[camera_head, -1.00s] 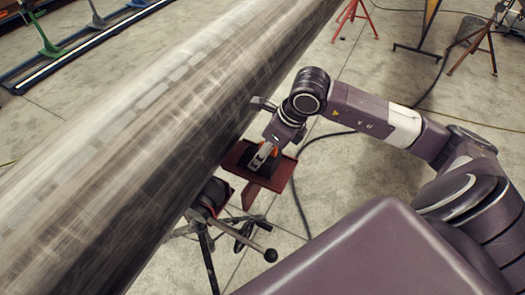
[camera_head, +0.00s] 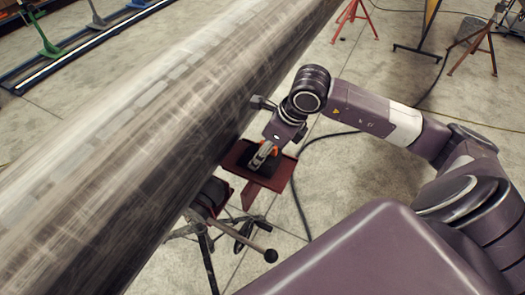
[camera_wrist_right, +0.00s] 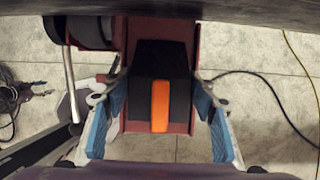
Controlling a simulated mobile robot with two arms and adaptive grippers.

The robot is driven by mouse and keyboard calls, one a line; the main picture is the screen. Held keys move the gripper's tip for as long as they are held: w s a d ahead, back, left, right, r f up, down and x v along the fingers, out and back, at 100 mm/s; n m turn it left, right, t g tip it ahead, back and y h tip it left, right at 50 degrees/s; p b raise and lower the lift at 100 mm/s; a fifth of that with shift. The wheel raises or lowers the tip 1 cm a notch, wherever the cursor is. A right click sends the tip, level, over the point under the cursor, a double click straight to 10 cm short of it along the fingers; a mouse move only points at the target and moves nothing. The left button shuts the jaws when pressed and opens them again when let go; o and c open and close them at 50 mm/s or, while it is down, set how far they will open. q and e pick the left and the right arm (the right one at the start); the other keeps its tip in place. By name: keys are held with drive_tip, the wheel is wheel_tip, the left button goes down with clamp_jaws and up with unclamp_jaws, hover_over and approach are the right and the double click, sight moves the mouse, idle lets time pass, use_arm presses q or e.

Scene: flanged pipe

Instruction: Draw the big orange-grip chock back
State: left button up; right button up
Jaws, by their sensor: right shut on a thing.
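The big chock is a dark block with an orange grip (camera_wrist_right: 160,105), in the middle of the right wrist view. It sits on a dark red plate (camera_wrist_right: 125,40) beside the large steel pipe (camera_head: 150,125). My right gripper (camera_wrist_right: 160,112) has its blue-padded fingers on either side of the chock and is shut on it. In the head view the right gripper (camera_head: 260,160) points down at the plate, and wrist and fingers partly cover the chock. My left gripper is not in view.
A stand with a ball-ended lever (camera_head: 269,255) is below the plate, close to the pipe. A dark cable (camera_head: 298,200) lies on the concrete floor to the right. Red and rust trestles (camera_head: 357,18) stand at the back.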

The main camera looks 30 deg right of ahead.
sight(263, 142)
drive_tip(key=shift+r, duration=0.1)
drive_tip(key=o, duration=1.6)
drive_tip(key=shift+o, duration=0.6)
drive_tip(key=shift+r+p, duration=1.85)
drive_tip(key=shift+r, duration=1.6)
drive_tip(key=shift+s+f, duration=0.1)
